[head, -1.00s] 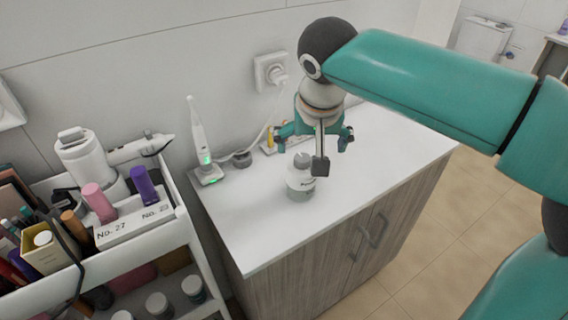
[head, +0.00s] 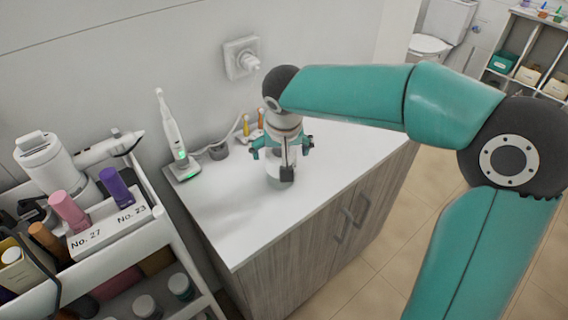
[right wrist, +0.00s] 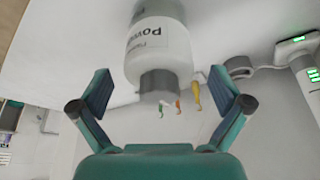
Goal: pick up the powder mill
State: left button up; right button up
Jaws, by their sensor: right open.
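The powder mill (right wrist: 160,45) is a white bottle with a grey end piece and a printed label, standing on the white counter. In the head view the powder mill (head: 276,184) is mostly hidden behind my right gripper. My right gripper (head: 282,147) is open above and around its upper end. In the right wrist view the two teal fingers of my right gripper (right wrist: 160,88) are spread wide on either side of the mill's grey end, with clear gaps and no contact visible. My left gripper is not in view.
An electric toothbrush on a lit charger (head: 175,140) stands left on the counter (head: 225,215). Small coloured items (head: 255,125) lie behind my gripper. A cart (head: 150,235) with cosmetics is at the left. The counter's front part is clear.

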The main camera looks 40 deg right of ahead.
jog(key=x, duration=0.5)
jog(key=shift+w+d+r+p, duration=0.1)
jog(key=shift+w+p, duration=0.05)
jog(key=shift+p, duration=0.25)
jog(key=shift+c, duration=0.2)
jog(key=c, duration=1.3)
jog(key=shift+c, duration=0.6)
jog(key=shift+r, duration=0.15)
